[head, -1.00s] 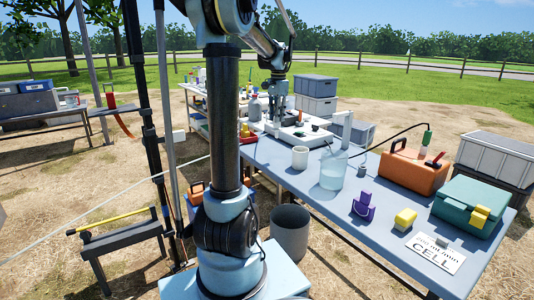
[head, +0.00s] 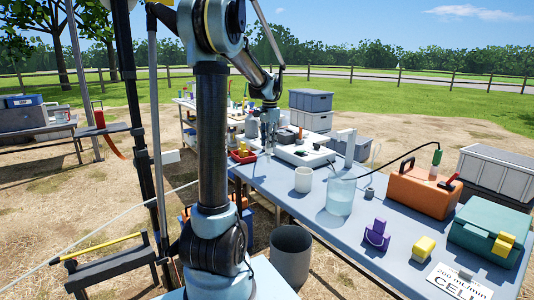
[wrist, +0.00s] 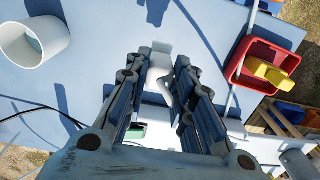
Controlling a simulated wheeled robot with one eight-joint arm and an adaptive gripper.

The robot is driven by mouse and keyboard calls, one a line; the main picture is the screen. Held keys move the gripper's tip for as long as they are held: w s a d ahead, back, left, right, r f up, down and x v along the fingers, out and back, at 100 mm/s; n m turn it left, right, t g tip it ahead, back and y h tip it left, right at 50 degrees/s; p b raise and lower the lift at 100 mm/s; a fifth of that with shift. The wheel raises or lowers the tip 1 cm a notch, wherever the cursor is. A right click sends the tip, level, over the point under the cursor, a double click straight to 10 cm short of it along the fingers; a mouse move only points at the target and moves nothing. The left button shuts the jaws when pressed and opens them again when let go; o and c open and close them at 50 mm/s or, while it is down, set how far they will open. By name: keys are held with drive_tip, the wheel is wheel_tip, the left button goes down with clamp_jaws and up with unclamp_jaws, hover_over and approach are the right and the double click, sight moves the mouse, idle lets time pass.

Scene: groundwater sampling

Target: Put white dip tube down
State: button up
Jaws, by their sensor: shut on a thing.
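My gripper (head: 268,138) is low over the far part of the long grey-blue table (head: 330,225), between a red tray and a white instrument. In the wrist view the fingers of my gripper (wrist: 163,85) are shut around a narrow pale piece (wrist: 160,68), which I take for the white dip tube. The fingers hide much of it. I cannot tell whether its lower end touches the table.
The red tray (wrist: 240,75) with a yellow item is close to the right of my fingers in the wrist view. A white cup (head: 303,180) and a clear beaker (head: 341,192) stand nearer on the table. A grey bin (head: 290,256) stands below the table edge.

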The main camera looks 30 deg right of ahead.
sight(269, 152)
drive_tip(key=shift+f, duration=2.05)
drive_tip(key=shift+f, duration=0.5)
drive_tip(key=o, duration=1)
drive_tip(key=shift+f, duration=0.1)
